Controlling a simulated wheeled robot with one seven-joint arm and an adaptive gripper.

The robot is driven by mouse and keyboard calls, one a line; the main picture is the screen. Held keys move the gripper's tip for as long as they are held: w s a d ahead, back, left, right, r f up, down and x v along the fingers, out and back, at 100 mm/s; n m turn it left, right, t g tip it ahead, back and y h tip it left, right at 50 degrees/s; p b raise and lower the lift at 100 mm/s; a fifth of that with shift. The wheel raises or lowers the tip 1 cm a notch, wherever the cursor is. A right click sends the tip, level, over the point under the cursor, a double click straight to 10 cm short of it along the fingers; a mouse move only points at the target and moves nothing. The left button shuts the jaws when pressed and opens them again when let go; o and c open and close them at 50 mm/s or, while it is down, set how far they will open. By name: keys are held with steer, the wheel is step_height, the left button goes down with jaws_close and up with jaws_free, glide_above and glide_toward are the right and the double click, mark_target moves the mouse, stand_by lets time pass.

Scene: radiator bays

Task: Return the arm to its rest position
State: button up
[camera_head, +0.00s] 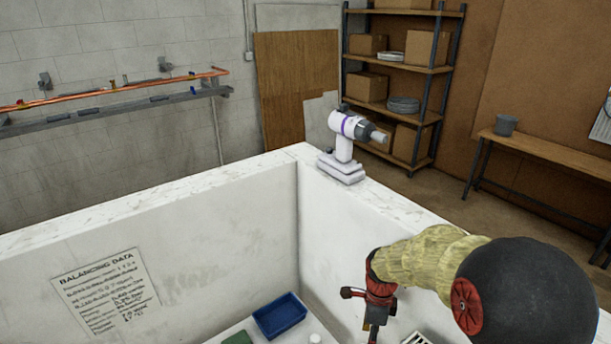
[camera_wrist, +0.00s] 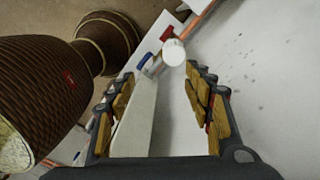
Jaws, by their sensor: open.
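My arm shows at the lower right of the head view, with a dark rounded link, a yellow sleeve and a red wrist part, above the white-walled bay (camera_head: 325,235). The fingertips are not clear there. In the wrist view my gripper (camera_wrist: 162,72) is open, its two wood-coloured padded fingers apart. Nothing is gripped between them. A white round cap (camera_wrist: 174,52) lies beyond the fingertips, beside small red and blue handles (camera_wrist: 150,66) and a copper pipe (camera_wrist: 204,20).
A white and purple cordless drill (camera_head: 345,135) stands on the bay's corner ledge. A blue tray (camera_head: 279,316) lies inside the bay. A notice (camera_head: 105,292) is on the inner left wall. Shelving (camera_head: 400,68) and a bench (camera_head: 545,148) stand behind. Large brown ribbed shapes fill the wrist view's left.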

steer(key=s+r+n+t+b, duration=0.6)
steer(key=s+r+n+b, duration=0.3)
steer(key=s+r+n, duration=0.7)
steer(key=s+d+n, duration=0.1)
steer(key=s+n, duration=0.3)
steer(key=shift+r+n, duration=0.3)
steer(key=shift+n, duration=0.1)
